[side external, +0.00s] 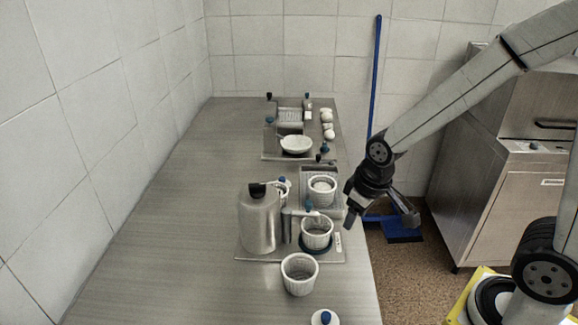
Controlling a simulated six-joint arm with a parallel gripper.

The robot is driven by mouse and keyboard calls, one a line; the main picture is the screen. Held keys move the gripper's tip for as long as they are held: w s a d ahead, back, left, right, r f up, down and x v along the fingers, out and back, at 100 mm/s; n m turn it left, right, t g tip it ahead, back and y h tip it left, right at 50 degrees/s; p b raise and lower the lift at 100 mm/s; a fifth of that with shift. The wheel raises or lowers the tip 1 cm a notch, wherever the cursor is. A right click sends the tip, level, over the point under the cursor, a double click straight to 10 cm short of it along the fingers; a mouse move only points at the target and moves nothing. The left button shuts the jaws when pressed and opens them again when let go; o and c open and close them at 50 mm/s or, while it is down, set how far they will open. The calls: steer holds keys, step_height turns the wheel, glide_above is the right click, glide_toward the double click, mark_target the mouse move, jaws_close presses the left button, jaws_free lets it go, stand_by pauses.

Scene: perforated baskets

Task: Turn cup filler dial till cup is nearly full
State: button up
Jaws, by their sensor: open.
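The cup filler is a metal canister (260,220) with a black cap, standing on a metal plate (275,257) on the counter. A small blue-topped knob (309,204) stands at its right, over a white ribbed cup (316,232) on a dark blue round base; I cannot tell for sure that this knob is the dial. The cup's fill level is too small to tell. My gripper (381,222) is open and empty. It hangs to the right of the filler, past the counter's right edge, apart from cup and knob.
Another ribbed cup (300,274) stands in front of the plate, and one more cup (322,189) sits in a metal tray behind. A white bowl (297,144) and small white items lie farther back. The counter's left side (150,220) is clear. A blue broom (376,80) leans behind.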

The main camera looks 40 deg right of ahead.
steer(key=w+a+r+n+g, duration=0.1)
steer(key=w+a+r+n, duration=0.1)
steer(key=w, duration=0.4)
steer(key=w+a+r+n, duration=0.1)
steer(key=w+r+n, duration=0.1)
steer(key=w, duration=0.3)
step_height(320, 180, up, 4)
steer(key=r+n+g, duration=0.1)
steer(key=n, duration=0.4)
glide_above(257, 184)
steer(key=s, duration=0.1)
steer(key=shift+s+d+f, duration=0.1)
steer(key=shift+d+f, duration=0.15)
steer(key=shift+d, duration=0.15)
steer(key=shift+w+a+r+n, duration=0.35)
steer(key=shift+w+a+n, duration=0.1)
steer(key=shift+w+n, duration=0.1)
steer(key=shift+f, duration=3.9)
steer(key=shift+c, duration=0.2)
jaws_close()
